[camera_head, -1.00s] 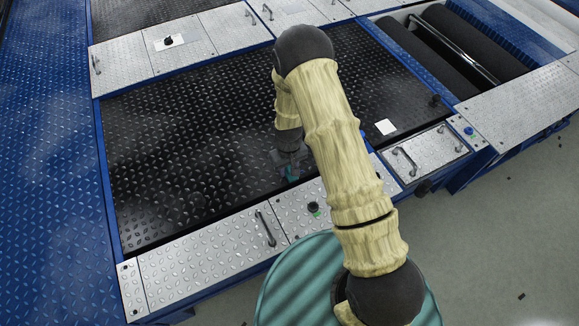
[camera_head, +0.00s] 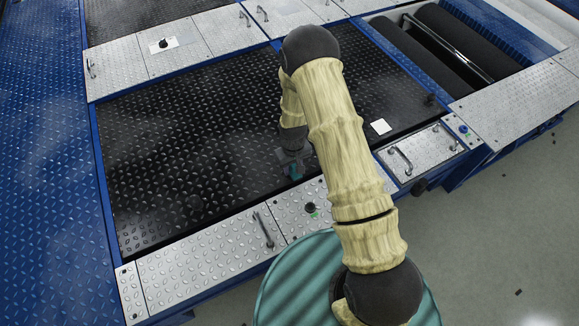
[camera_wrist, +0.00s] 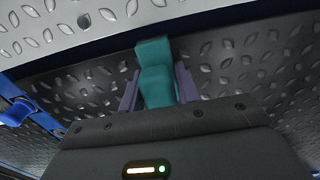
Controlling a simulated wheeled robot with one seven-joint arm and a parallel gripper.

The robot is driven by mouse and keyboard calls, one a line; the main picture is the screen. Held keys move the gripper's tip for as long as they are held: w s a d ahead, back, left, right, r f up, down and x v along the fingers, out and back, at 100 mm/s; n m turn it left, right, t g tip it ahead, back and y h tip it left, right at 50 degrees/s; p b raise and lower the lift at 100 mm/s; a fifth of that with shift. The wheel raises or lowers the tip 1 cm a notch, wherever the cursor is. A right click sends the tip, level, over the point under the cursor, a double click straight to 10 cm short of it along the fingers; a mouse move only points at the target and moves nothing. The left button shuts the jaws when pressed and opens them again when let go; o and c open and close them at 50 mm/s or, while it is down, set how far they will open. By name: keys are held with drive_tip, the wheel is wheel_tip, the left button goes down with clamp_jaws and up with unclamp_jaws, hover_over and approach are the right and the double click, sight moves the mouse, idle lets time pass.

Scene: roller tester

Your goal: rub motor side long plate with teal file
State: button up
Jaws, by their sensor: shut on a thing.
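My gripper (camera_head: 292,165) is shut on the teal file (camera_wrist: 157,74). The file stands up between the two purple-grey fingers in the wrist view, and its lower end shows as a small teal bit (camera_head: 294,172) in the head view. The gripper is over the near edge of the black tread panel, just behind the silver plates. A long silver tread plate (camera_head: 195,270) with a dark handle runs along the near left edge. Which plate is the motor side one I cannot tell. Whether the file touches any surface is unclear.
A silver plate with a dark knob (camera_head: 311,208) lies in front of the gripper. Handles (camera_head: 402,158) stand up on the near right plate. Dark rollers (camera_head: 465,38) are at the back right. The black panel (camera_head: 190,150) left of the arm is clear.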

drive_tip(key=shift+w+d+r, duration=0.1)
drive_tip(key=shift+d, duration=0.15)
drive_tip(key=shift+a, duration=0.15)
drive_tip(key=shift+s+a, duration=0.3)
drive_tip(key=shift+a, duration=0.35)
drive_tip(key=shift+s+a, duration=0.1)
drive_tip(key=shift+s+a+p, duration=0.25)
drive_tip(key=shift+a+p, duration=0.15)
drive_tip(key=shift+a, duration=0.25)
drive_tip(key=shift+d, duration=0.1)
